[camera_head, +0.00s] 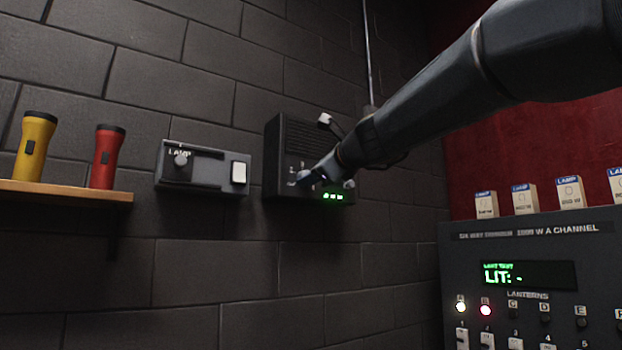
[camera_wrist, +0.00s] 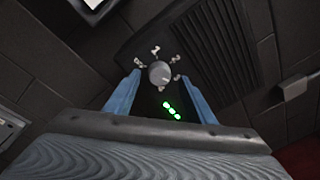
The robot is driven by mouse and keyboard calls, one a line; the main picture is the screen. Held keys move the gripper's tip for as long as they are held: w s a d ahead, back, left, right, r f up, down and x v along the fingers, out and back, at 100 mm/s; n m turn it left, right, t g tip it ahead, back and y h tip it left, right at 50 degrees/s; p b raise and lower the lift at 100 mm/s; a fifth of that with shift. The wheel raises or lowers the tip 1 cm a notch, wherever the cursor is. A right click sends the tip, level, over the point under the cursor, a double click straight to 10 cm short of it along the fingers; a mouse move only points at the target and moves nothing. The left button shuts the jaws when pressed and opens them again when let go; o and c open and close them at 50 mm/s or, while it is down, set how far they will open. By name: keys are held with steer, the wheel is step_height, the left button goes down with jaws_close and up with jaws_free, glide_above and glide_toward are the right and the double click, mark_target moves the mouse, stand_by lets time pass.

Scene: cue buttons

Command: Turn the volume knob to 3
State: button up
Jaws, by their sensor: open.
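The volume knob (camera_wrist: 160,73) is a round grey knob on the face of a dark wall box (camera_head: 287,140), with small pale marks around it. In the wrist view my gripper (camera_wrist: 166,76) is open, with one blue finger on each side of the knob. I cannot tell whether the fingers touch it. In the head view my gripper (camera_head: 312,179) is at the front of the box and hides the knob. Green display characters (camera_wrist: 172,110) glow beside the knob; they are too small to read.
A yellow torch (camera_head: 34,147) and a red torch (camera_head: 105,158) stand on a wooden shelf (camera_head: 65,191). A dimmer panel (camera_head: 530,262) with several lamp boxes on top is at right.

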steer(key=shift+b+v, duration=0.65)
steer(key=shift+v, duration=2)
steer(key=shift+f, duration=0.1)
